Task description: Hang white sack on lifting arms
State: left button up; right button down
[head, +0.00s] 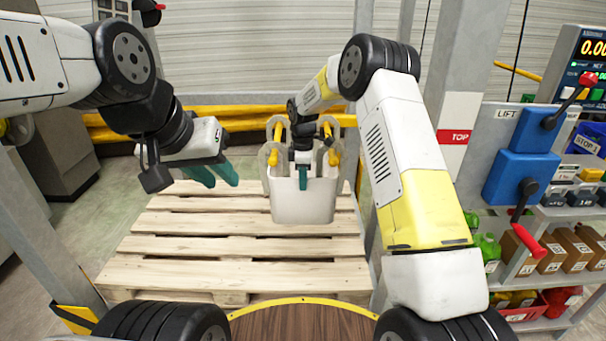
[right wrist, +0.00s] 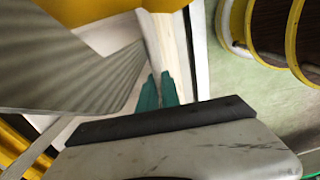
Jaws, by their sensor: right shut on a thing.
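The white sack (head: 303,205) hangs upright above the wooden pallet in the head view. Its pale loops (head: 268,170) rise at both sides beside the two yellow lifting arms (head: 277,132), (head: 334,157). The loops seem to go around the arms, but I cannot tell for every loop. My right gripper (head: 303,178) is shut at the sack's upper middle, with its teal fingers against the white cloth. These fingers show close together in the right wrist view (right wrist: 159,91). My left gripper (head: 212,174) is open and empty, left of the sack and apart from it.
The wooden pallet (head: 190,245) lies bare below the sack. A yellow rail (head: 220,112) runs behind. A grey post with a TOP label (head: 460,137) and a blue lift control box (head: 522,170) stand at right. Shelves with small boxes (head: 573,247) are beyond.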

jog(key=shift+f, duration=0.15)
jog(key=shift+f, duration=0.8)
jog(key=c, duration=1.5)
grip_release()
jog(key=shift+r, duration=4.5)
jog(key=shift+s, duration=8.05)
